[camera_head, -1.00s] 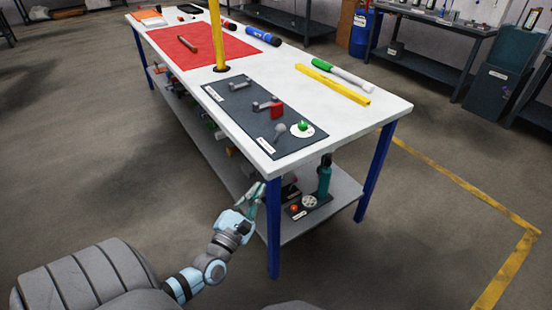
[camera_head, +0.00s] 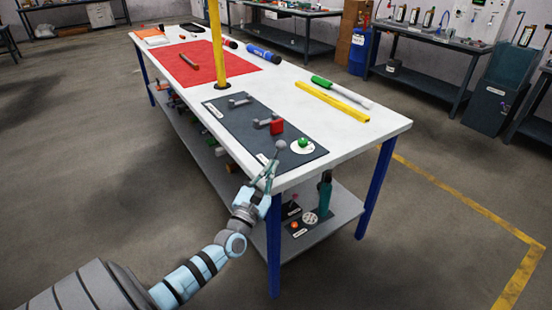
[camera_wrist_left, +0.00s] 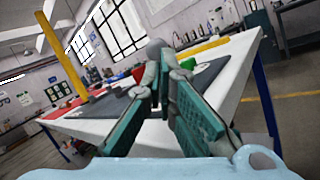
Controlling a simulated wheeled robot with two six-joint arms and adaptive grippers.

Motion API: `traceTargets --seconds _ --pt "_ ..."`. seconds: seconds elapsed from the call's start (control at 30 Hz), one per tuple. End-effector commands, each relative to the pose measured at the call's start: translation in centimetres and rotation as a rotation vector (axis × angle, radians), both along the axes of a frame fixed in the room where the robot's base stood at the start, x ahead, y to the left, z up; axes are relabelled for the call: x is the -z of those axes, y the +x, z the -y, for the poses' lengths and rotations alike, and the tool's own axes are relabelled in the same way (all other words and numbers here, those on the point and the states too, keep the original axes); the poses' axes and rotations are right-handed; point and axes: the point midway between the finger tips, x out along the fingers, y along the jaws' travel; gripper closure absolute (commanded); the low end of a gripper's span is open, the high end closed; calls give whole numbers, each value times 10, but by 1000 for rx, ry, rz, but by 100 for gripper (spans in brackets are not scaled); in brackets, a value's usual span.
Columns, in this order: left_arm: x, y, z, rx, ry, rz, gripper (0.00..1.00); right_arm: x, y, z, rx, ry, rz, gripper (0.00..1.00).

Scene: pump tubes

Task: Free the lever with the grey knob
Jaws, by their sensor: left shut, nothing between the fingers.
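The grey knob (camera_head: 281,145) is at the near end of the dark panel (camera_head: 230,120) on the white bench. The rest of its lever is mostly hidden behind my left gripper (camera_head: 270,168). That gripper is at the bench's near edge, just below the knob in the picture. In the left wrist view its green-padded fingers (camera_wrist_left: 167,62) are shut and empty, and the grey knob (camera_wrist_left: 155,47) shows just beyond the tips. I cannot tell whether they touch it. My right gripper is not in view.
A green knob (camera_head: 304,142) on a white disc stands right of the grey knob. Another grey lever (camera_head: 240,99) is farther back. A yellow post (camera_head: 217,45) rises behind the panel. A yellow bar (camera_head: 332,101) lies to the right. The bench's near right corner is clear.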

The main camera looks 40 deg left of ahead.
Motion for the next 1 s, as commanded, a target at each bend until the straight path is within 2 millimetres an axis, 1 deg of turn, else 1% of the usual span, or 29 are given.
traceTargets --seconds 0.03,0.1,0.2,0.3,0.73,1.0 --pt "-3 9 -3 -2 0 3 100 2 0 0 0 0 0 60" --pt "-6 20 -5 0 0 1 100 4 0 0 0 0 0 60" --pt "-9 31 -8 -1 2 1 100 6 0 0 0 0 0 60" --pt "-11 37 -10 -1 2 0 100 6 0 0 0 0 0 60" --pt "-13 39 -10 -1 -3 -2 100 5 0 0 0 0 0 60" --pt "-16 40 -12 0 -46 -14 100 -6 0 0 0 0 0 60"
